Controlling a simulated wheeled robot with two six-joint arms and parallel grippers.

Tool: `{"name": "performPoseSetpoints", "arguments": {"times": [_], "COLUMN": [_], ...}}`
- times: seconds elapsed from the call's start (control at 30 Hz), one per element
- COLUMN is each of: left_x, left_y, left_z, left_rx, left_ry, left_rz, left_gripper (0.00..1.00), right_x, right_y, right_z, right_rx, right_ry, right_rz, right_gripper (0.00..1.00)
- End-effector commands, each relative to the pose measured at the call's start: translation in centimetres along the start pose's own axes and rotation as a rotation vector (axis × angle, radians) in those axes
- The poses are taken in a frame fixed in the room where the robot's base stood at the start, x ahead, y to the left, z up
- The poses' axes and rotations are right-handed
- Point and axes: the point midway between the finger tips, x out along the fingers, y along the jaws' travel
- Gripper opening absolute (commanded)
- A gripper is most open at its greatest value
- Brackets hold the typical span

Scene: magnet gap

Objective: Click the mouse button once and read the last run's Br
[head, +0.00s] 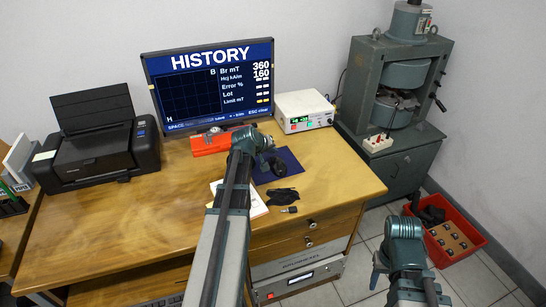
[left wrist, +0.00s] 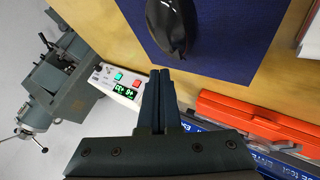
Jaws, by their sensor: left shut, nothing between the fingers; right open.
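The monitor (head: 210,88) shows HISTORY in the head view. Beside Br mT I read 360, and beside Hcj kA/m 160; the lower rows show only dashes. The black mouse (left wrist: 172,26) lies on a dark blue mat (left wrist: 235,40) in the left wrist view. My left gripper (left wrist: 160,74) is shut and empty, its tips close to the mouse's near end. I cannot tell whether they touch it.
A black printer (head: 98,150) stands at the left of the desk. A white instrument (head: 303,110) and an orange-red case (head: 210,142) sit near the monitor. A red crate (head: 470,255) and a green magnet machine (head: 385,160) stand at right.

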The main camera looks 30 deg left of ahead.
Motion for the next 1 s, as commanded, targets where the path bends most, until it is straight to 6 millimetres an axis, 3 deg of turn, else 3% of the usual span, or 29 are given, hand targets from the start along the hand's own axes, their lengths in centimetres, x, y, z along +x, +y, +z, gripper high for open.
{"name": "performPoseSetpoints", "arguments": {"times": [0.03, 0.33, 1.0], "left_x": [-0.8, -2.6, -2.6], "left_y": [0.5, 1.9, 1.9], "left_z": [-0.6, -1.9, -1.9], "left_rx": [0.0, 0.0, 0.0], "left_ry": [0.0, 0.0, 0.0], "left_rz": [0.0, 0.0, 0.0], "left_gripper": [0.0, 0.0, 0.0], "right_x": [-1.1, -3.8, -3.8], "right_y": [0.1, 0.4, 0.4], "right_z": [0.1, 0.2, 0.2], "right_rx": [0.0, 0.0, 0.0], "right_ry": [0.0, 0.0, 0.0], "right_rz": [0.0, 0.0, 0.0], "right_gripper": [0.5, 0.5, 0.5]}}
